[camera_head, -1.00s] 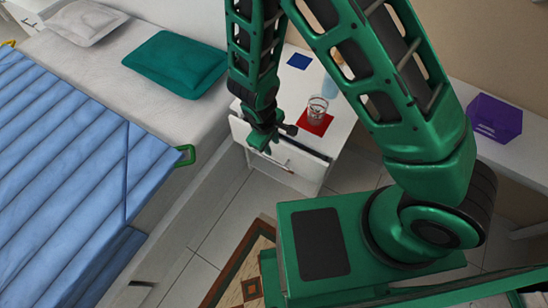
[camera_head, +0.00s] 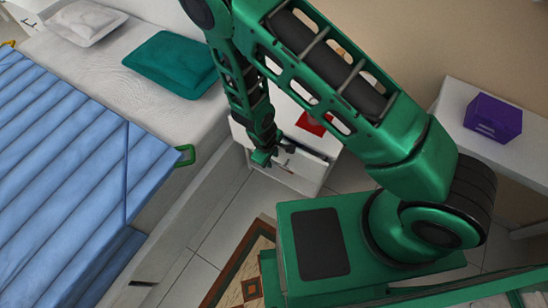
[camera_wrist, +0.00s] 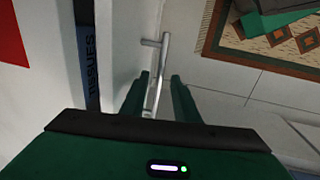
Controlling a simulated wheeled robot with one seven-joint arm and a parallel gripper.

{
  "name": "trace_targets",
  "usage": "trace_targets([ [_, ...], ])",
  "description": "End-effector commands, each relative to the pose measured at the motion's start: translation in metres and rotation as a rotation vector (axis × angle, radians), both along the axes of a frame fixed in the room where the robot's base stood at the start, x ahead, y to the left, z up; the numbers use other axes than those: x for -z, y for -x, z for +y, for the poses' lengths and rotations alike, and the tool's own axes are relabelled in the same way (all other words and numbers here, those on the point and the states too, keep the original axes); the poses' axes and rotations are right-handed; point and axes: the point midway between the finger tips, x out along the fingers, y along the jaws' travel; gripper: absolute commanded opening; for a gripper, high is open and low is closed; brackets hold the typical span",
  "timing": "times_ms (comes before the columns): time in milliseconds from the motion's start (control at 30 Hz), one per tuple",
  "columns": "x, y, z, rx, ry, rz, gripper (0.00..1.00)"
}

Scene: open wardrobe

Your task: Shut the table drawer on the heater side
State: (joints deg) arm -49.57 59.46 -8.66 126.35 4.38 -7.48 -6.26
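The white bedside table's drawer (camera_head: 312,170) stands partly open, with a dark gap behind its front in the head view. In the wrist view the drawer front (camera_wrist: 125,50) runs down the picture, and a box lettered "TISSUES" (camera_wrist: 90,60) shows inside the gap. The metal bar handle (camera_wrist: 160,70) is on the drawer's outer face. My gripper (camera_head: 262,160) is at the drawer front. In the wrist view my gripper (camera_wrist: 158,95) has its fingers apart, one on each side of the handle's near end; I cannot tell whether they touch it.
A red mat (camera_head: 314,123) lies on the tabletop, partly hidden by my arm. The bed with a blue cover (camera_head: 70,150) and a green pillow (camera_head: 172,62) is to the left. A purple box (camera_head: 492,118) sits on a white surface at right. A patterned rug (camera_head: 245,265) lies on the tiled floor.

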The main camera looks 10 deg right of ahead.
Motion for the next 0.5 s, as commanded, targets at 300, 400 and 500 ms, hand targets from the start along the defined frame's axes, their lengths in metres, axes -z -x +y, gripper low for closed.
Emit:
trace_targets([
  [300, 0.0067, -0.0009, -0.0009, 0.000, -0.001, 0.001, 0.28],
  [400, 0.0066, -0.0008, -0.0009, 0.000, -0.001, 0.001, 0.28],
  [500, 0.0066, -0.0008, -0.0010, 0.000, -0.001, 0.001, 0.06],
])
